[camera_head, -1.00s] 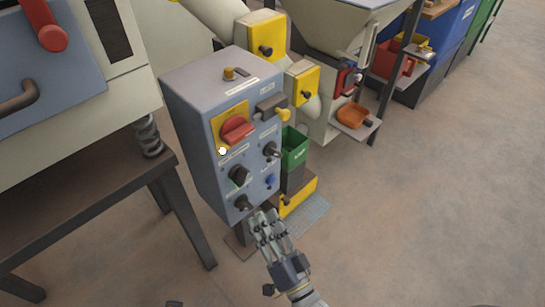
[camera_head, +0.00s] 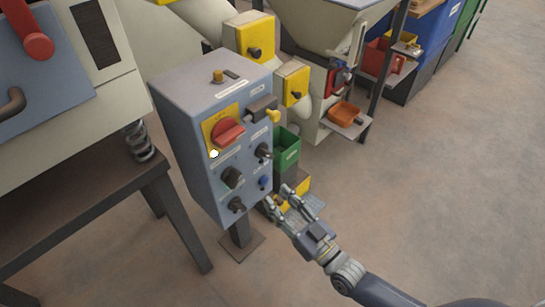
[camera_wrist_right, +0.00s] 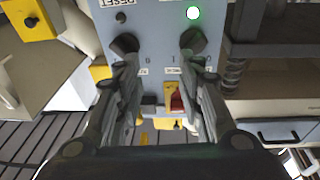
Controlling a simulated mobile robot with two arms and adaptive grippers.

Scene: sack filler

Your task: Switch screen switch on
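The grey-blue control box (camera_head: 212,185) stands on a post at the centre of the head view. Its front has a red rotary switch (camera_head: 228,132) on a yellow plate, an upper right black knob (camera_head: 263,152), a left black knob (camera_head: 232,177) and a lower black knob (camera_head: 237,205). Labels are too small to tell which is the screen switch. My right gripper (camera_head: 279,197) is open and empty by the box's lower right. In the wrist view its open fingers (camera_wrist_right: 166,78) point towards two black knobs (camera_wrist_right: 125,43) (camera_wrist_right: 193,40). My left gripper is not seen.
A lit lamp (camera_wrist_right: 193,12) shows green-rimmed in the wrist view. A blue button (camera_head: 265,183) is low on the panel. A green bin (camera_head: 287,148) and yellow boxes stand behind the box. A dark table (camera_head: 75,215) is at left; the right floor is open.

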